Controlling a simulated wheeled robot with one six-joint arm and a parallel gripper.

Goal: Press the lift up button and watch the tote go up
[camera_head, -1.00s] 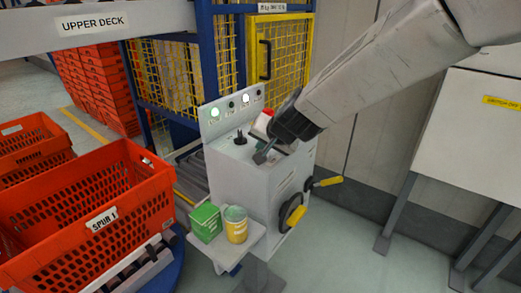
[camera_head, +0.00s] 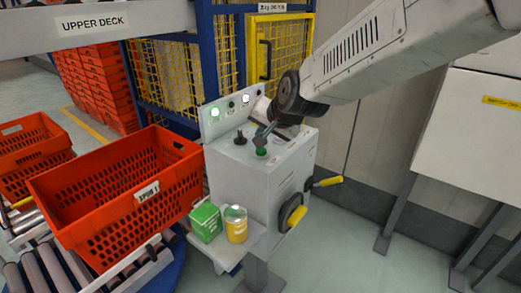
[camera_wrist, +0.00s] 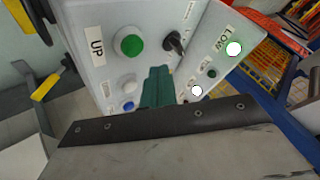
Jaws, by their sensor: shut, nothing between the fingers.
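The green button (camera_head: 261,152) is on top of the grey control box (camera_head: 235,178). In the wrist view the green button (camera_wrist: 130,45) sits beside a label reading UP. My gripper (camera_head: 260,139) is shut and empty, with its tip close over the button in the head view. In the wrist view the gripper's fingers (camera_wrist: 157,75) appear beside the button, apart from it; contact cannot be told. An orange tote (camera_head: 120,195) labelled SPUR 1 stands on rollers at left.
A black selector switch (camera_head: 240,138) stands beside the button. The panel lamp by LOW (camera_wrist: 234,48) is lit. A green box (camera_head: 205,222) and a yellow can (camera_head: 236,228) stand on the box's side shelf. A yellow mesh cage (camera_head: 280,50) is behind.

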